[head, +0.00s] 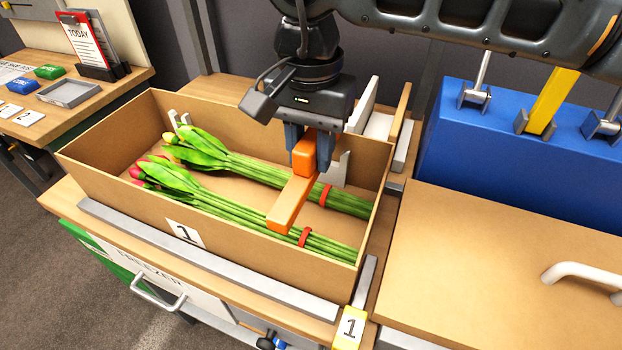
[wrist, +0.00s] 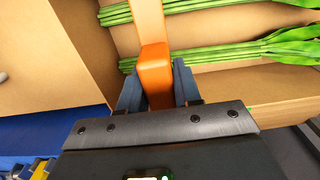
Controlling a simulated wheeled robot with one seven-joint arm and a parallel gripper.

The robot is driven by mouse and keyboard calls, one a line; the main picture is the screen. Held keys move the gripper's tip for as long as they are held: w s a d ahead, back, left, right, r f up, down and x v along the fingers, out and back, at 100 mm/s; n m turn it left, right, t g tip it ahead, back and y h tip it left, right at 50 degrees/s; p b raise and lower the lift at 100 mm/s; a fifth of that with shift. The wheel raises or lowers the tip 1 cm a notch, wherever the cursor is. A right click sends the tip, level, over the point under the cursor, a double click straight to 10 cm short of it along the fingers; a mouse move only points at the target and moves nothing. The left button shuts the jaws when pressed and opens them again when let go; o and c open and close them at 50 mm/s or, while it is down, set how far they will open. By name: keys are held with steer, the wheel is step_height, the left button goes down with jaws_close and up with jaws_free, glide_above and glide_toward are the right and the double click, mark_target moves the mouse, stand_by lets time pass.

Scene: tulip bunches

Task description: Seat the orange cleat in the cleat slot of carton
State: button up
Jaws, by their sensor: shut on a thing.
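My gripper (head: 309,152) is shut on the orange cleat (head: 293,200), gripping its darker orange block above the carton. The cleat's lighter bar runs across the tulip stems toward the front wall of the carton (head: 115,175). In the wrist view the cleat (wrist: 154,62) sits between my gripper's two blue-grey fingers (wrist: 155,85). Two tulip bunches lie in the carton, a rear one (head: 250,168) and a front one (head: 225,208), each with a red band. A grey bracket (head: 337,168) stands beside my gripper. I cannot tell whether the cleat touches the stems or a slot.
A grey rail (head: 200,258) runs along the carton's front. A tan lid with a white handle (head: 500,265) and a blue box (head: 510,150) are on the right. A side table (head: 60,120) is at left.

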mark_target(310, 138)
step_height(310, 138, down, 7)
steer(key=p, duration=0.1)
stand_by(0.4)
steer(key=shift+f, duration=0.15)
steer(key=o, duration=1.1)
step_height(310, 138, up, 12)
steer(key=shift+r+b, duration=0.1)
steer(key=shift+b, duration=0.95)
